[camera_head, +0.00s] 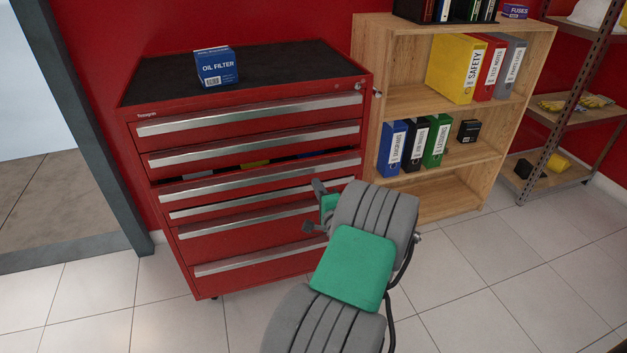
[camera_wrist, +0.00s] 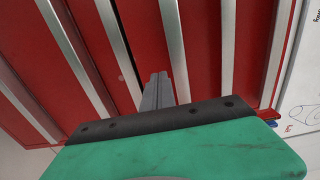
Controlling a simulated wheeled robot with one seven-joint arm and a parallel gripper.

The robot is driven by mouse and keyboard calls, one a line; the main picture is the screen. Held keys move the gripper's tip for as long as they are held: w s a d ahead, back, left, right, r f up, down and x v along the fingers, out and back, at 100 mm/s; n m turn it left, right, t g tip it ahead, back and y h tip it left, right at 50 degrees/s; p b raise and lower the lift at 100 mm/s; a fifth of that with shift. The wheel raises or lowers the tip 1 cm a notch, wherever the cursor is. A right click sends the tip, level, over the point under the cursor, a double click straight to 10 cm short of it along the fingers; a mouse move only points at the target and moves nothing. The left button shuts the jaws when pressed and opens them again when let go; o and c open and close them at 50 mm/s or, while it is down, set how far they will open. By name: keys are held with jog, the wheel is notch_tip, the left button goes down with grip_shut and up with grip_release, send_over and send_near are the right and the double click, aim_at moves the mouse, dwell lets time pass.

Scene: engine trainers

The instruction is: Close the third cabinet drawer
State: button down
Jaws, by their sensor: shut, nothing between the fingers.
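The red tool cabinet (camera_head: 250,232) stands against the red wall, with several drawers that have long silver handles. The third drawer from the top (camera_head: 258,179) is partly out; a dark gap above its front shows grey, yellow and blue items inside. The other drawers look shut. My gripper (camera_head: 318,187) is in front of the cabinet's right half, just below the third handle. In the wrist view my gripper (camera_wrist: 158,80) has its grey fingers together and empty, pointing at red drawer fronts between silver handles. I cannot tell whether the fingertips touch the cabinet.
A blue oil filter box (camera_head: 216,66) sits on the cabinet's black top. A wooden shelf (camera_head: 436,104) with binders stands close at the right, and a metal rack (camera_head: 557,115) beyond it. The tiled floor (camera_head: 95,310) in front of the cabinet's left is clear.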

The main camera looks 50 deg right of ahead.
aim_at(310, 169)
jog(key=shift+x, duration=2)
jog(key=x, duration=0.3)
jog(key=shift+w+d, duration=0.2)
jog(key=shift+w, duration=0.15)
jog(key=shift+r, duration=0.3)
